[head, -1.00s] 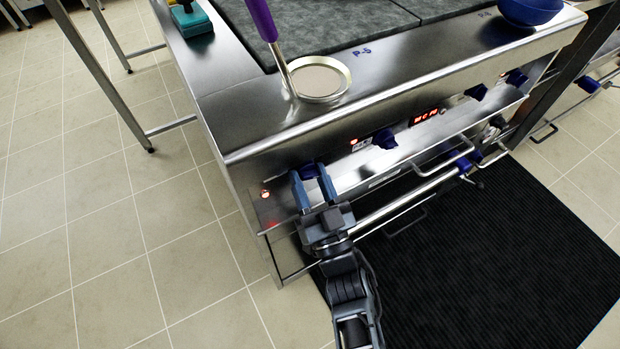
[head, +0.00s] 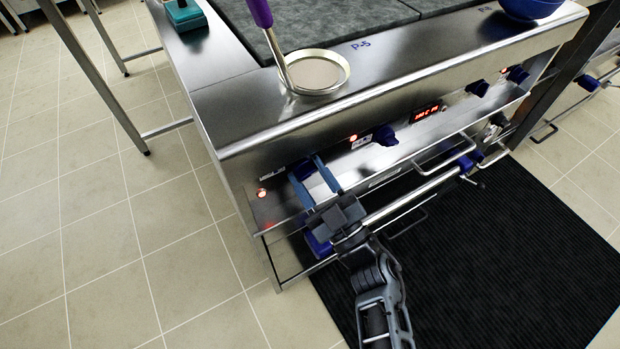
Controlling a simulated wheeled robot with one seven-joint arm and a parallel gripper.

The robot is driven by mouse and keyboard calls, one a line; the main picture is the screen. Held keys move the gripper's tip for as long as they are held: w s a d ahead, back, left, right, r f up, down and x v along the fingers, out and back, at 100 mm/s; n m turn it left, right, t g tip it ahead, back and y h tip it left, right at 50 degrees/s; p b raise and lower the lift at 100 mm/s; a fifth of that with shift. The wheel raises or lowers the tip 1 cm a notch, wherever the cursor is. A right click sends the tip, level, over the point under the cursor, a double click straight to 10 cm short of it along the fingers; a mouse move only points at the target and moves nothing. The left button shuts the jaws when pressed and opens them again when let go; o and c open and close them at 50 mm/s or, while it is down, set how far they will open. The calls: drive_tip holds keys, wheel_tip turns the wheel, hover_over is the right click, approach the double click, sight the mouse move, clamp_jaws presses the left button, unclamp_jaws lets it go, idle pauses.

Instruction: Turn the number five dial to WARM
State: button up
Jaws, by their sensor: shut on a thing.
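A dark blue dial (head: 302,169) sits at the left end of the steel front panel, under the counter corner marked P-5; I take it for the number five dial. My gripper (head: 307,171) is shut on it, one blue-grey finger on each side. The fingers hide most of the dial, so its pointer and setting cannot be read. A small light label strip shows just left of it, too small to read. A red lamp (head: 262,193) glows at the panel's left end.
Another blue dial (head: 386,136) and a red display (head: 426,112) lie to the right. A steel rail (head: 410,203) runs below, with a blue handle (head: 318,245) under my gripper. A purple-handled utensil (head: 261,14) rests in a round dish (head: 318,73). A black mat (head: 480,250) covers the floor.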

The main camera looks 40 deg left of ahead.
drive_tip(key=n+g, duration=0.3)
drive_tip(key=n, duration=0.2)
drive_tip(key=shift+n, duration=0.7)
drive_tip(key=o, duration=1)
drive_tip(key=shift+w, duration=0.1)
drive_tip(key=shift+v, duration=3.9)
drive_tip(key=shift+d+r, duration=0.15)
